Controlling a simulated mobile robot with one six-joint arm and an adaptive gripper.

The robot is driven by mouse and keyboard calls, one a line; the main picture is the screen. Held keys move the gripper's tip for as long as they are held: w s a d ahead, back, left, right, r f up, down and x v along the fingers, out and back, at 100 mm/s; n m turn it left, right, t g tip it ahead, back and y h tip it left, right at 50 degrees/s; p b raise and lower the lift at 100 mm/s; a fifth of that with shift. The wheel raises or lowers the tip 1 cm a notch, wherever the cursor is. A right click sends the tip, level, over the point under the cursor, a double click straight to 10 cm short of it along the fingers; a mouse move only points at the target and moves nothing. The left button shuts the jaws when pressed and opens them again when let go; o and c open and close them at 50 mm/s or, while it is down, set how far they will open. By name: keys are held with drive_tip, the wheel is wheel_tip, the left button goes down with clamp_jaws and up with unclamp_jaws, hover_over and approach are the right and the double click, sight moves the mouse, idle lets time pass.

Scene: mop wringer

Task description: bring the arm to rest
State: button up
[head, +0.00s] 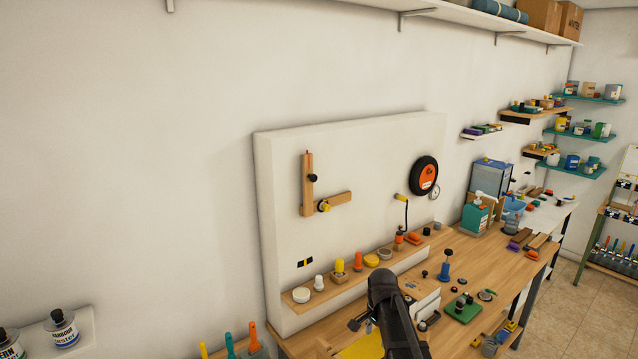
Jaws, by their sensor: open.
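My arm rises from the bottom edge of the head view, dark and bent, in front of the wooden workbench (440,265). My gripper (358,321) shows small and dark at the left of the arm, low over the bench near a yellow sheet (365,345). Its jaws are open and I see nothing held in them. Part of the gripper is hidden behind the arm. A white box (424,299) stands just right of the arm, partly covered by it.
A white back panel (375,150) carries wooden bars (308,185) and a black-and-orange disc (424,176). A ledge below holds several small knobs. A blue plunger-like tool (445,268) and a green block (463,308) stand right of the arm.

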drive_tip(key=s+d+f+n+b, duration=0.1)
drive_tip(key=s+f+n+b, duration=0.9)
drive_tip(key=s, duration=0.5)
wheel_tip(320, 180, down, 3)
drive_tip(key=shift+s+r+n+b, duration=0.15)
drive_tip(key=shift+s+n+b, duration=0.2)
drive_tip(key=shift+b, duration=0.7)
